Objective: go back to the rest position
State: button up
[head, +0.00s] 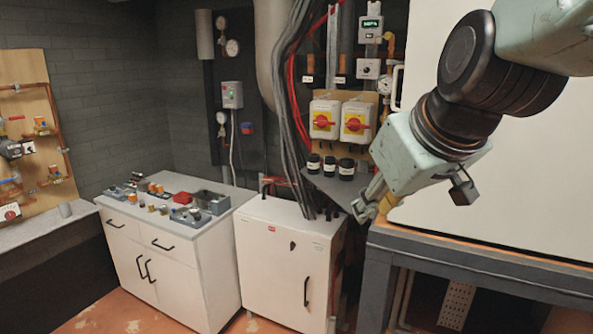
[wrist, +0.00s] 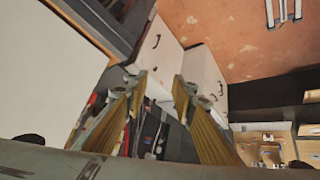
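My gripper (head: 364,208) hangs at the end of my arm, right of the middle in the head view. It points down and to the left, in front of the grey shelf and beside the white cabinet's top right corner. In the wrist view my gripper (wrist: 158,82) shows two yellowish fingers standing apart with a gap between them. Nothing is held between them.
A white cabinet (head: 282,262) and a counter with parts (head: 168,240) stand left. Two yellow-red switches (head: 340,120) are on the back wall. A large pale unit on a grey frame (head: 480,262) is close right.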

jog(key=s+d+f+m+g+b, duration=0.1)
jog(key=s+d+f, duration=0.1)
jog(key=s, duration=0.7)
jog(key=s+d+f+m+g+h+b, duration=0.1)
jog(key=s+d+f+m+b, duration=0.1)
jog(key=s+f, duration=0.3)
jog(key=s+d+f+m+g+b, duration=0.1)
jog(key=s+d+f+b, duration=0.1)
jog(key=s, duration=1.1)
jog(key=shift+f+m+g+h, duration=0.3)
jog(key=shift+f+g, duration=0.1)
jog(key=shift+f, duration=0.35)
jog(key=shift+s, duration=0.1)
